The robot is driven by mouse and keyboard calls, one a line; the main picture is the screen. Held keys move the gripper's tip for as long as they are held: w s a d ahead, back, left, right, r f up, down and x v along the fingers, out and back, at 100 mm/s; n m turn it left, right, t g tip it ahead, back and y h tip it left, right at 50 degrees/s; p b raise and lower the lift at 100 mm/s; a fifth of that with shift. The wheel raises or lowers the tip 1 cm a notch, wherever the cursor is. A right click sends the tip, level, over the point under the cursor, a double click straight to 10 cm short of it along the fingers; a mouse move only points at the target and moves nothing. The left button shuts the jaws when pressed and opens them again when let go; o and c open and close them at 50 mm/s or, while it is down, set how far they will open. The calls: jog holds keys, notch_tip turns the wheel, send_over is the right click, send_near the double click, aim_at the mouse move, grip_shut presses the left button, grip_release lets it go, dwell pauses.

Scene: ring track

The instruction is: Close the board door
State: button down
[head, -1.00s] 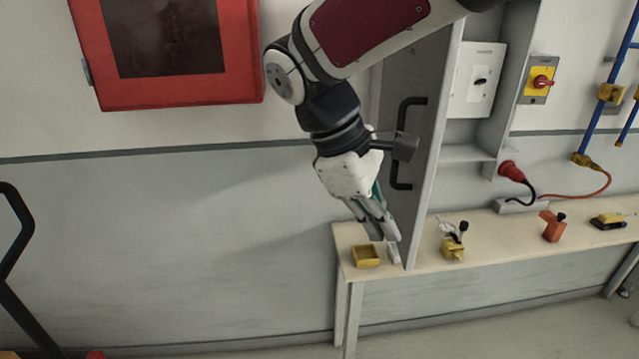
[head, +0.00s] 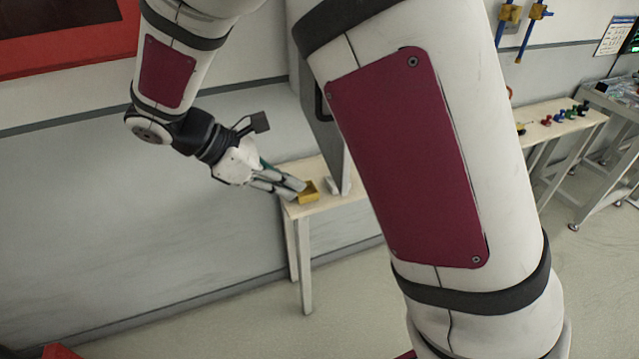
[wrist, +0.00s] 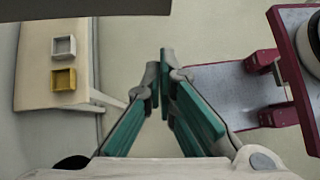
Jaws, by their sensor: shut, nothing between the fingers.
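The board door (head: 318,125) is a grey panel standing out from the wall over the table end. My arm hides much of it, including the board behind it. A small part of its black handle (head: 323,102) shows beside my arm. My gripper (head: 302,187) is shut and empty, to the left of the door and pointing down to the right near the table corner. In the wrist view its teal-lined fingers (wrist: 161,82) meet at the tips, with nothing between them. The door is not clearly visible in that view.
The wooden table (head: 345,197) carries a yellow bin (head: 308,193), close to my fingertips in the picture, and a white bin (wrist: 63,47). A red-framed box (head: 70,50) hangs on the wall at upper left. Floor in front is clear.

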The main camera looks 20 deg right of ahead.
jog(key=d+f+p, duration=0.1)
jog(key=d, duration=0.5)
jog(key=shift+s+f+p, duration=0.3)
jog(key=shift+s+f, duration=0.1)
jog(key=shift+s, duration=0.05)
